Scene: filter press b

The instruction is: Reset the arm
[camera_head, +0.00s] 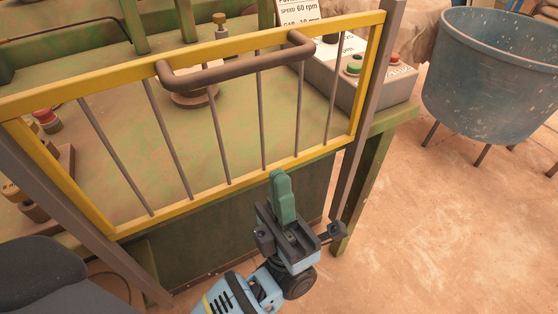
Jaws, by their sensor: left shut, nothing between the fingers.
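My left gripper (283,197) shows at the lower middle, with its green fingers together and nothing between them. It is in front of the yellow-framed guard gate, near the gate's lower right part, and appears apart from it. The guard gate (330,149) has thin grey bars and a brown handle (235,70) along its top. My right gripper is out of the picture.
Behind the gate is a worn green machine table (120,140). A control box (365,85) with green and red buttons stands at its right. A blue-grey tub (490,75) on legs stands at the upper right. The sandy floor (440,230) at the right is clear.

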